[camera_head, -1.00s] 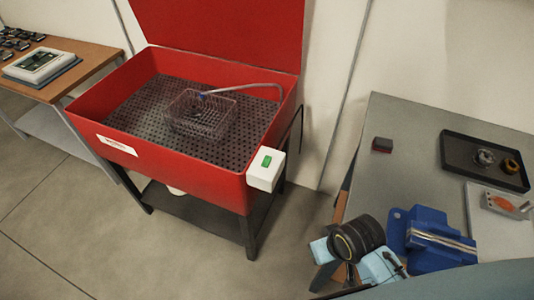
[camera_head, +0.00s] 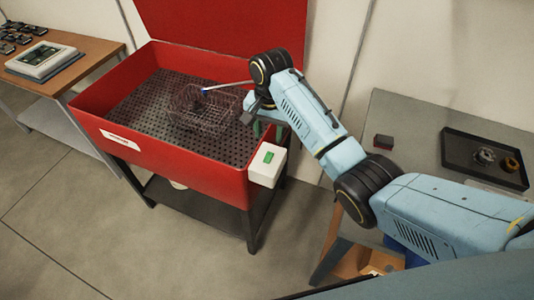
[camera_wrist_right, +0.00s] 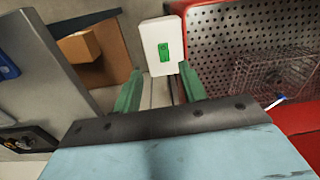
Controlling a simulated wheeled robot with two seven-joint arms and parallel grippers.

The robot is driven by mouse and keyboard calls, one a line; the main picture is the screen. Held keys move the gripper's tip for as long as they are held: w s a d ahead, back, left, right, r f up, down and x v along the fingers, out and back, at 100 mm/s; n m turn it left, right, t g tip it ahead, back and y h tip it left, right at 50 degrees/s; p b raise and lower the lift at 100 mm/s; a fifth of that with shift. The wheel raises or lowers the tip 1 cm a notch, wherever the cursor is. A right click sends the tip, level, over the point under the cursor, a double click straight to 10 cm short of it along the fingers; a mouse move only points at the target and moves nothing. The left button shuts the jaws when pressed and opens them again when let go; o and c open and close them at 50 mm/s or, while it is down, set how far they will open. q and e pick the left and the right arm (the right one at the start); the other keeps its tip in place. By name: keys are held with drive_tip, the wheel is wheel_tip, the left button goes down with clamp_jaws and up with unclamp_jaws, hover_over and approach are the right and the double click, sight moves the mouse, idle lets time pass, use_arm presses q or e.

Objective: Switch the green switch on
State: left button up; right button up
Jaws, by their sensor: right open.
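The green switch (camera_head: 269,156) sits on a white box (camera_head: 264,172) fixed to the front right corner of the red wash basin (camera_head: 190,170). In the right wrist view the green switch (camera_wrist_right: 164,52) is on the white box (camera_wrist_right: 155,35), just beyond and between the fingers. My right gripper (camera_wrist_right: 160,88) is open and empty, with its two green fingers apart and not visibly touching the box. In the head view my right gripper (camera_head: 258,128) is above and behind the switch box, partly hidden by its own wrist. My left gripper is not in view.
A wire basket (camera_head: 200,108) stands on the perforated basin floor, with a thin hose above it. A grey bench (camera_head: 405,120) with a black tray (camera_head: 486,160) is on the right. A wooden table (camera_head: 85,62) is at left.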

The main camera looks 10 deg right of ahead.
sight(267, 159)
drive_tip(key=shift+m, duration=0.3)
drive_tip(key=f, duration=0.3)
drive_tip(key=w+f+b, duration=0.1)
drive_tip(key=f, duration=0.7)
drive_tip(key=shift+w+f+b, duration=0.25)
drive_tip(key=shift+b, duration=0.15)
